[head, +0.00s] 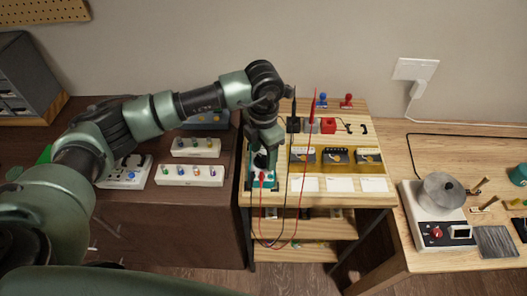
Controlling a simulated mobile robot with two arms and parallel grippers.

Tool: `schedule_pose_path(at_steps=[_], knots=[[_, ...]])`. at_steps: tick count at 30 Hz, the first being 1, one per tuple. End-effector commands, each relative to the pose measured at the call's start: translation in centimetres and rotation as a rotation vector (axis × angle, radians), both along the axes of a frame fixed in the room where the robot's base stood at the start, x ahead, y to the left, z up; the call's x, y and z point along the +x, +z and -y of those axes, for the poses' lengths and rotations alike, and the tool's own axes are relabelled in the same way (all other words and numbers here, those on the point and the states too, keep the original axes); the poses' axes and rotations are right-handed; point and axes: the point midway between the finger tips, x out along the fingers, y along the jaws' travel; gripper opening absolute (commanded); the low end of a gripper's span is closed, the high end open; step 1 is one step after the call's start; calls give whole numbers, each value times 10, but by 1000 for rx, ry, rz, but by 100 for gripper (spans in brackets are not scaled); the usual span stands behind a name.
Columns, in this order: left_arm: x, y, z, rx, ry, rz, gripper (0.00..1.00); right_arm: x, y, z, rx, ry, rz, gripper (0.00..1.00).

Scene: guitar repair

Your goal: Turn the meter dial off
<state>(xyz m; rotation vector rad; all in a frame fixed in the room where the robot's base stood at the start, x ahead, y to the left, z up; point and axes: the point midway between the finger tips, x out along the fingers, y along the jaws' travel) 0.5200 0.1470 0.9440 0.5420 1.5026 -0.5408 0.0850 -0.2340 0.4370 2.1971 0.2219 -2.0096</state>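The meter (263,183) is a small teal device at the left front of the light wooden bench. A red lead and a black lead run from its front and hang over the bench edge. My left gripper (263,158) points down right over the meter. Its fingers and wrist cover most of the meter's face, and the dial cannot be made out. I cannot tell whether the fingers touch the dial or whether they are open or shut. My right gripper is not in view.
A red probe (312,108) and a black probe (293,108) stand upright behind the meter. Yellow-brown panels (337,158) and white cards (337,185) lie to its right. White racks (190,176) sit on the dark cabinet at left. A device with a metal pot (441,192) stands far right.

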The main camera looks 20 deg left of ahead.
Motion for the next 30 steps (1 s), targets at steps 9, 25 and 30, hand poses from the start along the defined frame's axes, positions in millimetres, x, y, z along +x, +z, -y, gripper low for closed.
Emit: schedule_pose_path(at_steps=[9,25,30], knots=[[0,0,0,-1,-4,1,0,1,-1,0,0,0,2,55],[0,-5,1,-1,-269,4,0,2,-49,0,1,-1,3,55],[0,-4,1,-1,-394,4,0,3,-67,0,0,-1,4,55]])
